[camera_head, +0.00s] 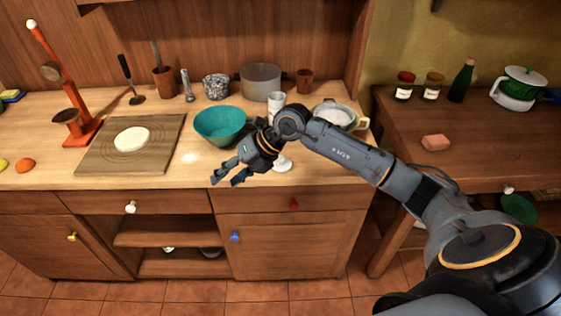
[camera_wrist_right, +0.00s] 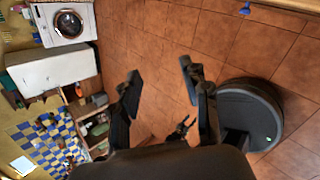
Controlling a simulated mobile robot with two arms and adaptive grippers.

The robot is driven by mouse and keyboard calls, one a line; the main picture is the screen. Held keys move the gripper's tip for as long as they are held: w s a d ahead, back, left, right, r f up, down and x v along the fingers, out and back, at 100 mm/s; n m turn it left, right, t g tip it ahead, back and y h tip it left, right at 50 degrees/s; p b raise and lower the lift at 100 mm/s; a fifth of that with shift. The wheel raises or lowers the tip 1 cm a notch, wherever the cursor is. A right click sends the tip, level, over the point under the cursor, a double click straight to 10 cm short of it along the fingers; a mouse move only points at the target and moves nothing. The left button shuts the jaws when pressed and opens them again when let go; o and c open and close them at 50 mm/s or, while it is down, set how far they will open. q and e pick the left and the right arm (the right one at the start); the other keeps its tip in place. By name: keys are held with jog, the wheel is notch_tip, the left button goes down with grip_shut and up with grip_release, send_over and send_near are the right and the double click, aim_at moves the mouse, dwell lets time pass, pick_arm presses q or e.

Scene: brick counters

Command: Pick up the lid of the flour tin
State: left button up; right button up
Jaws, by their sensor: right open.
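No tin clearly marked as flour shows, and I cannot tell which vessel is the flour tin or where its lid is. A grey metal pot (camera_head: 261,82) stands at the back of the left counter. A white upright cylinder (camera_head: 276,100) stands in front of it, partly hidden by my right arm. A pale round foot or disc (camera_head: 283,164) shows below the arm. My right gripper (camera_head: 225,179) is open and empty, above the counter's front edge, in front of the teal bowl. Its open fingers also show in the right wrist view (camera_wrist_right: 160,76), with floor beyond. My left gripper is not in view.
The teal bowl (camera_head: 220,124) and a wooden board (camera_head: 98,155) with a pale round piece (camera_head: 132,139) lie left of my right gripper. A pale handled bowl (camera_head: 335,116) is behind the arm. The right counter holds jars, a green bottle (camera_head: 462,80) and a pink block (camera_head: 436,142).

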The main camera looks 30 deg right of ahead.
jog(key=d+r+m+h, duration=0.15)
jog(key=d+h, duration=0.25)
jog(key=d, duration=0.4)
jog(key=d+r+h, duration=0.3)
jog(key=d+h, duration=0.1)
jog(key=d, duration=0.4)
jog(key=p, duration=0.2)
send_over(282, 156)
jog(key=s+a, duration=0.2)
jog(key=s, duration=0.1)
jog(key=f, duration=0.7)
jog(key=shift+w+d, duration=0.25)
jog(key=shift+w+d+f+p, duration=0.1)
jog(key=shift+w+f+p, duration=0.15)
jog(key=shift+f+p, duration=0.35)
jog(key=x, duration=0.1)
jog(key=p+x, duration=0.1)
jog(key=x, duration=0.1)
jog(key=shift+w+d, duration=0.15)
jog(key=shift+d, duration=0.2)
jog(key=shift+w+f, duration=0.2)
jog(key=shift+f, duration=0.25)
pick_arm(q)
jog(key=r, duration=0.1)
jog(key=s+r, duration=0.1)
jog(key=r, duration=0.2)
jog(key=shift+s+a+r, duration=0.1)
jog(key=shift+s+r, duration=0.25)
pick_arm(e)
grip_shut()
